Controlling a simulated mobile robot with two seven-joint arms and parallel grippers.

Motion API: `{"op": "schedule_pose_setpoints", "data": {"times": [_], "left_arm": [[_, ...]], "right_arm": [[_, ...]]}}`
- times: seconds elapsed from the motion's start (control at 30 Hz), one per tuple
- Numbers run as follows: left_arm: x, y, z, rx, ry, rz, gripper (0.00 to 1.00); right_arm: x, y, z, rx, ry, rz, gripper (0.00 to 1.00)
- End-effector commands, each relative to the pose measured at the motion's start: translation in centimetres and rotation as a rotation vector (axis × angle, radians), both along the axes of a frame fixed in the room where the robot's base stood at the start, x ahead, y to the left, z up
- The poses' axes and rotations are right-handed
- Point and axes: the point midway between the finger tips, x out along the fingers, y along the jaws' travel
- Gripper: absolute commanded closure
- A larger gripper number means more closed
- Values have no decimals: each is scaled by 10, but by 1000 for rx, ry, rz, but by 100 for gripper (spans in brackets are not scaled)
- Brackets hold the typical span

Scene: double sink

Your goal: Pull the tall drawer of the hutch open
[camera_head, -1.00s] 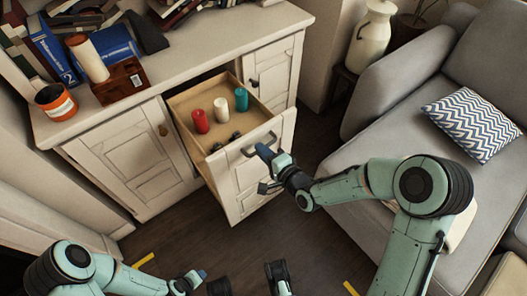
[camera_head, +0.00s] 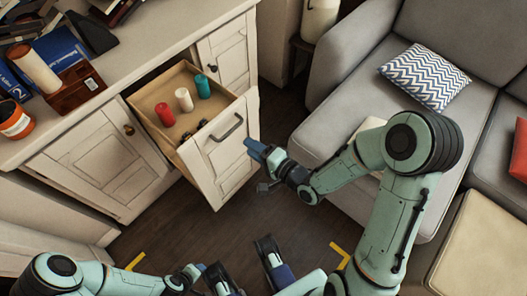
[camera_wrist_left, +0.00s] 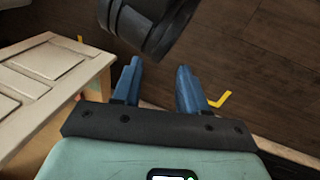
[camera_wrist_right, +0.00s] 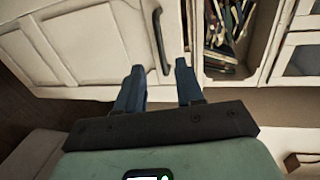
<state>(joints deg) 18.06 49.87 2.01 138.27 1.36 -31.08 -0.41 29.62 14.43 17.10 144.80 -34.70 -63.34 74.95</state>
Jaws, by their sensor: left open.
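The tall drawer (camera_head: 212,165) of the white hutch stands pulled well out, with its wooden inside showing. A red, a white and a teal cylinder (camera_head: 203,87) stand in it, with small dark items near its front. Its dark bar handle (camera_head: 225,127) is on the front panel; a dark handle also shows in the right wrist view (camera_wrist_right: 160,40). My right gripper (camera_head: 252,150) is just in front of the handle and apart from it. Its fingers (camera_wrist_right: 160,66) are spread and empty. My left gripper (camera_wrist_left: 158,65) is open and empty, low over the floor.
Books and an orange jar (camera_head: 14,120) are on the hutch top (camera_head: 130,65). A closed cabinet door (camera_head: 95,160) is left of the drawer. A grey sofa (camera_head: 350,60) with a zigzag cushion (camera_head: 424,80) stands at the right. Dark floor lies clear before the drawer.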

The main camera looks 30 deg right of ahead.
Motion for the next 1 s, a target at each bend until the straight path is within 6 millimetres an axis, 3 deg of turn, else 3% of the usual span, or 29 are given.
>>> {"op": "schedule_pose_setpoints", "data": {"times": [0.07, 0.4, 0.6, 1.0], "left_arm": [[-10, -5, 15, -14, 25, -12, 57], [-62, -26, 66, -73, 170, -66, 57], [-76, -31, 77, -89, 212, -80, 57], [-78, -31, 77, -91, 217, -82, 57]], "right_arm": [[-16, -6, 8, 3, 4, -3, 63], [-30, -12, 12, 2, 2, -1, 63], [-35, -13, 10, 1, 0, -1, 63], [-35, -13, 8, 1, 0, -1, 63]]}}
